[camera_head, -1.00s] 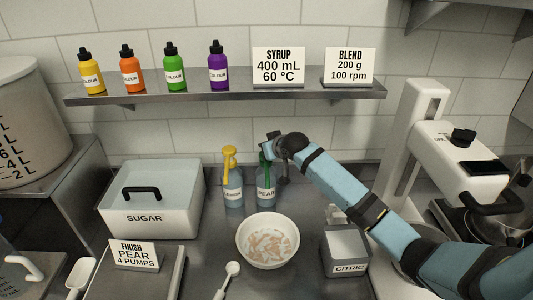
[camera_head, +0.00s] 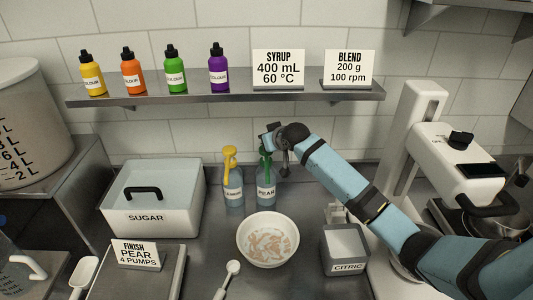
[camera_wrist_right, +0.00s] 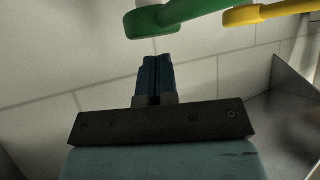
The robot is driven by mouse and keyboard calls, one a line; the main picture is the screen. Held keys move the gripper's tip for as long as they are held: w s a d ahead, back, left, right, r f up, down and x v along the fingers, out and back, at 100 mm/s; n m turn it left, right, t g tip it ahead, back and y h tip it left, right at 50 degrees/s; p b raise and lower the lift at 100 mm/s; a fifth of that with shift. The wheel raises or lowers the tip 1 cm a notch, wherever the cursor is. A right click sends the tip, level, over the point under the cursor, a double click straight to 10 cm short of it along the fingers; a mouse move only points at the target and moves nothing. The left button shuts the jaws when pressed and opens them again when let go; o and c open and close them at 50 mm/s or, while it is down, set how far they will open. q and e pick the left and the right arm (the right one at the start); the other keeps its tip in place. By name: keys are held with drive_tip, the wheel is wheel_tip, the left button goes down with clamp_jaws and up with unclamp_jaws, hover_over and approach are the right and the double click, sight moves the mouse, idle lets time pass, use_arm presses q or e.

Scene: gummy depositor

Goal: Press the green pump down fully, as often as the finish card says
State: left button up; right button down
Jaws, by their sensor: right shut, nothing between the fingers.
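The green pump (camera_head: 265,163) stands on a bottle labelled PEAR (camera_head: 266,190) at the back of the counter. My right gripper (camera_head: 268,140) is shut and empty, at the top of this pump, partly covering it. In the right wrist view the shut fingers (camera_wrist_right: 155,68) point toward the green pump head (camera_wrist_right: 172,14); whether they touch it I cannot tell. The finish card (camera_head: 137,255) at the lower left reads "FINISH PEAR 4 PUMPS". A white bowl (camera_head: 242,250) with pale pinkish pieces stands in front of the bottles. My left gripper is not in view.
A yellow pump (camera_head: 229,160) on another bottle stands close left of the pear bottle. The SUGAR bin (camera_head: 150,215) is at left, the CITRIC box (camera_head: 346,267) right of the bowl. A shelf (camera_head: 230,95) with colour bottles and cards runs above.

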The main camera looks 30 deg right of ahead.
drive_tip(key=shift+f+b, duration=0.45)
drive_tip(key=shift+f, duration=1.45)
drive_tip(key=shift+s, duration=0.1)
drive_tip(key=shift+r, duration=0.1)
drive_tip(key=shift+r+p, duration=0.45)
drive_tip(key=shift+r, duration=1.35)
drive_tip(key=shift+f, duration=0.2)
drive_tip(key=shift+f+b, duration=0.45)
drive_tip(key=shift+f, duration=1.2)
drive_tip(key=shift+r+p, duration=0.45)
drive_tip(key=shift+r, duration=1.4)
